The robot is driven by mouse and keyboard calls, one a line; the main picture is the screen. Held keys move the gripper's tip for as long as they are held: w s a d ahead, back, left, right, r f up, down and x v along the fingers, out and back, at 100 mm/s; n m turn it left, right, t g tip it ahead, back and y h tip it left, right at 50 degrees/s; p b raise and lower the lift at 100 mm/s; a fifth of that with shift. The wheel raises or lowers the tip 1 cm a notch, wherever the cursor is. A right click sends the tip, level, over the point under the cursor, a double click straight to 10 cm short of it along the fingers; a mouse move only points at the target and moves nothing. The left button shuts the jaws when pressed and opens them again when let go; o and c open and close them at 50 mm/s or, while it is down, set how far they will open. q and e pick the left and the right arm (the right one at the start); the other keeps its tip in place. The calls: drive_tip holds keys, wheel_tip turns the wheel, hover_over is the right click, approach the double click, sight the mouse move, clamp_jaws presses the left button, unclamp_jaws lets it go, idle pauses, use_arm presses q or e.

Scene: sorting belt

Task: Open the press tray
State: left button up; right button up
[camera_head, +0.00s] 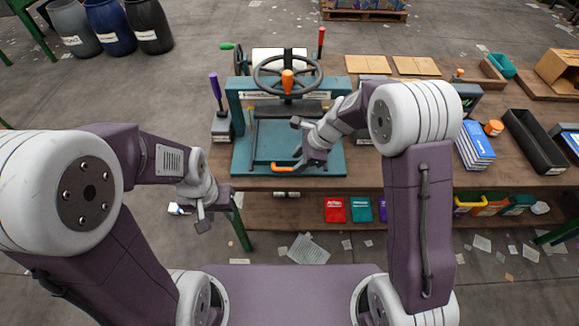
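The teal press (236,100) stands on the wooden bench, with a dark handwheel (262,80) on top. Its tray (250,150) lies low at the front, and an orange handle (284,168) shows at the tray's front edge. My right gripper (303,158) is at the right end of this handle; my arm hides part of the tray's right side. I cannot tell whether its fingers close around the handle or only lie beside it. My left gripper (203,222) hangs in front of the bench, left of the press and away from it; its fingers are too small to judge.
A purple-handled lever (216,90) stands left of the press. Blue books (474,147) and a black bin (534,142) are on the bench at right. Red (334,210) and teal packs lie on the lower shelf. Barrels (110,25) stand at far left.

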sight(288, 169)
drive_tip(key=x, duration=0.6)
drive_tip(key=shift+w+a+r+b, duration=0.2)
drive_tip(key=shift+w+a+b, duration=0.1)
drive_tip(key=shift+w, duration=0.1)
drive_tip(key=shift+s+f, duration=0.1)
drive_tip(key=shift+f, duration=0.1)
drive_tip(key=shift+a, duration=0.1)
clamp_jaws()
drive_tip(key=shift+w, duration=0.3)
